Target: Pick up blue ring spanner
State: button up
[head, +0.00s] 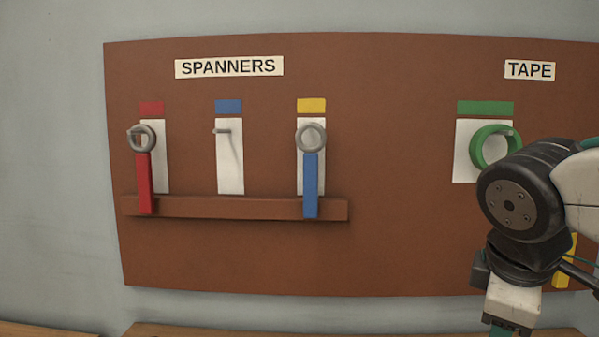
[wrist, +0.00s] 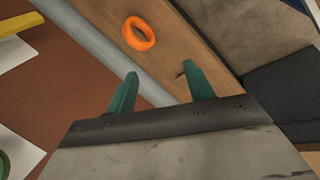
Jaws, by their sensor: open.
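The blue ring spanner (head: 310,185) hangs by its grey ring on the peg under the yellow label, at the right of the spanner row. Its blue handle hangs down in front of the brown ledge. My gripper (wrist: 157,90) is open and empty in the wrist view, its two green fingers apart. In the head view my arm is at the lower right, well to the right of the spanner, and the gripper is mostly cut off by the bottom edge. The spanner does not show in the wrist view.
A red ring spanner (head: 145,180) hangs under the red label. The peg (head: 222,131) under the blue label is bare. A green tape roll (head: 493,147) hangs behind my arm. An orange ring (wrist: 138,33) lies on a wooden surface (wrist: 178,55) beyond my fingers.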

jog(key=w+a+r+n+t, duration=0.4)
jog(key=w+a+r+n, duration=0.45)
jog(key=w+n, duration=0.25)
jog(key=n+t+y, duration=0.2)
jog(key=n+t, duration=0.3)
jog(key=n, duration=0.9)
send_near(311, 156)
notch_tip(311, 156, down, 3)
jog(key=w, duration=0.3)
jog(key=shift+w+a+r+t, duration=0.15)
jog(key=shift+w+r+t, duration=0.05)
jog(key=shift+r+t, duration=0.1)
jog(key=x, duration=0.7)
jog(key=shift+w+r, duration=0.1)
jog(key=shift+d, duration=0.2)
grip_shut()
jog(key=shift+r, duration=0.1)
jog(key=s, duration=1.8)
jog(key=shift+a, duration=0.35)
